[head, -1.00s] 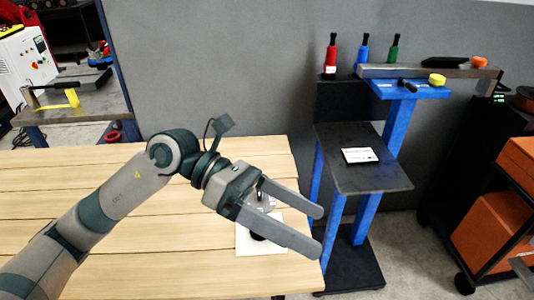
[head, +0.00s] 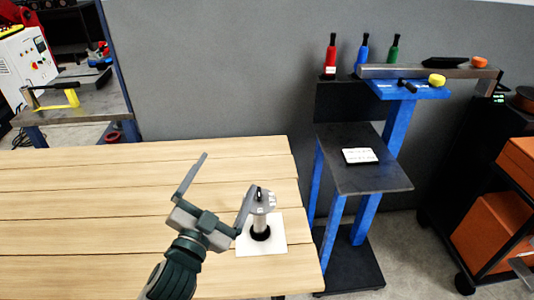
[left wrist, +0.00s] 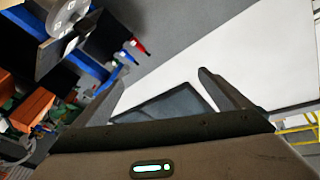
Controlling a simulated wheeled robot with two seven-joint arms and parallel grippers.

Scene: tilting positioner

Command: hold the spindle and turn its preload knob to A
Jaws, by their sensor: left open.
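The spindle (head: 260,224) stands upright on a white plate (head: 277,246) near the table's right edge. It is a pale post with a dark base and a grey marked disc on top. A small dark knob (head: 258,192) shows at the disc; its setting is too small to read. My left gripper (head: 228,172) is open and empty, with its right finger just left of the disc, overlapping its edge; contact cannot be told. In the left wrist view a grey disc with white marks (left wrist: 62,16), seemingly the spindle's top, shows at the upper left. My right gripper is not in view.
The wooden table (head: 90,200) is otherwise clear. To its right stands a blue-legged stand with a dark shelf (head: 370,178) bearing a white card (head: 360,156). Red, blue and green bottles (head: 363,56) stand above. Orange boxes (head: 490,225) sit on a rack at the right.

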